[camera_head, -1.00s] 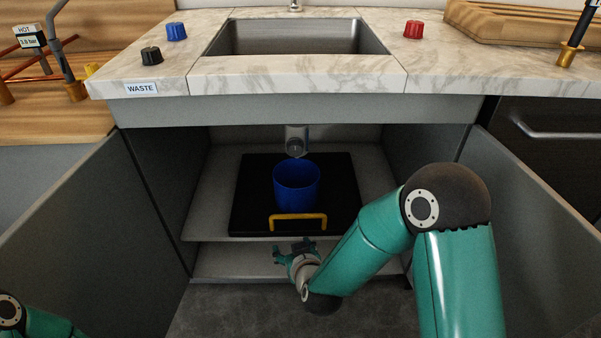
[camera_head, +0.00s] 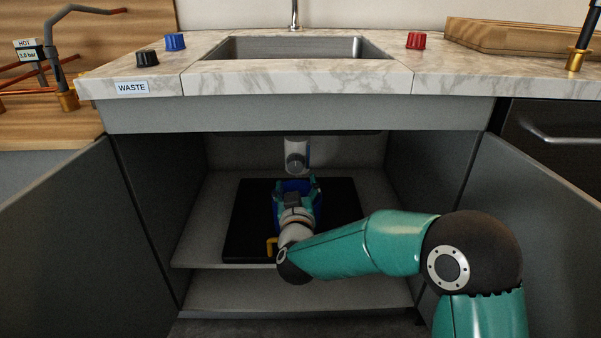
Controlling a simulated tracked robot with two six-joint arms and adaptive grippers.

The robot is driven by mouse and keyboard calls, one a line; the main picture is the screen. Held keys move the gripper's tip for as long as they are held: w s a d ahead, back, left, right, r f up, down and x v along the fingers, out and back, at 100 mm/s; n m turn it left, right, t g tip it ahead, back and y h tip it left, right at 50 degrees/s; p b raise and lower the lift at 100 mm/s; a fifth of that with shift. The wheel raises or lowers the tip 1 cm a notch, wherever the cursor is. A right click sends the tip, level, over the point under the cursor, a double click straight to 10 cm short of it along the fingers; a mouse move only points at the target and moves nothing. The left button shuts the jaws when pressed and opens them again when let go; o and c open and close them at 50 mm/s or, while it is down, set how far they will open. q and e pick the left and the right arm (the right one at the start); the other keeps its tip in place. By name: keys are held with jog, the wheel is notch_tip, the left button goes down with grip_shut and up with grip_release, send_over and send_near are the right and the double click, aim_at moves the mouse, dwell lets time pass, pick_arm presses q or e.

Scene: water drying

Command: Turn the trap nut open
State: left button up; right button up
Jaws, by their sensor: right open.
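The trap under the sink (camera_head: 297,147) is a grey-white vertical piece at the back of the open cabinet. Its round grey nut (camera_head: 297,163) shows at the lower end. My right gripper (camera_head: 297,184) is open, with its fingers pointing up and away into the cabinet, just below the nut and apart from it in the picture. It stands in front of the blue cup (camera_head: 291,186), which is mostly hidden behind it. My left gripper is not in view.
A black tray (camera_head: 243,225) with a yellow handle (camera_head: 271,246) lies on the cabinet shelf (camera_head: 195,245). The cabinet doors (camera_head: 60,235) stand open at both sides. The countertop edge (camera_head: 300,80) overhangs the opening.

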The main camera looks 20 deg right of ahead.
aim_at(296, 168)
jog(key=b+x, duration=0.1)
jog(key=x, duration=0.6)
jog(key=shift+w+d+f, duration=0.1)
jog(key=shift+w, duration=0.15)
